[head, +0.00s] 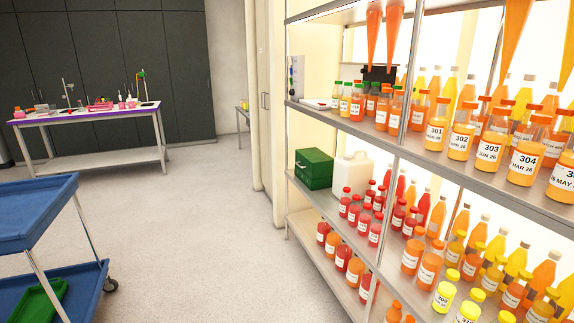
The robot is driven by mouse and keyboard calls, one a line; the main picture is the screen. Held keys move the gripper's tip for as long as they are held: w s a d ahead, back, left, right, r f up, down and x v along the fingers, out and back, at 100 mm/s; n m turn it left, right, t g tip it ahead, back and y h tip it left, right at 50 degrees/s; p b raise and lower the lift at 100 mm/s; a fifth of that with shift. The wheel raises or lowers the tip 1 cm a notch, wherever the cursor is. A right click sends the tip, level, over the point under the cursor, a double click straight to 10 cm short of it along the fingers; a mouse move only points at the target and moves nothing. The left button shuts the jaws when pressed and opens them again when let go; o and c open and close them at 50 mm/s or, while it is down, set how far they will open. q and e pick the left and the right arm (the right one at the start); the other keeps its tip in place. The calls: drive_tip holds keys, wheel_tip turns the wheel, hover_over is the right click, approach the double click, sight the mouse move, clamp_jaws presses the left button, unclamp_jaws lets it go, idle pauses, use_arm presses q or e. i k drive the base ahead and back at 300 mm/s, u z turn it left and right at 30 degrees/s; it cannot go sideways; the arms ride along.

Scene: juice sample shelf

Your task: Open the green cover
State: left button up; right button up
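A dark green box (306,175) stands on the middle level of the metal shelf, at its left end. The side facing left and the side facing the front both show. Neither of my grippers is in view, so nothing of mine is seen near the box.
A white jug (351,177) stands close to the right of the box. Several red bottles (345,203) are in front of it. A blue cart (35,212) with a green tray (40,300) is at the left. Open floor (190,240) lies between cart and shelf.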

sight(313, 161)
drive_tip(key=u, duration=0.4)
drive_tip(key=i, duration=1.85)
drive_tip(key=z, duration=0.35)
drive_tip(key=i, duration=1.6)
drive_tip(key=z, duration=0.9)
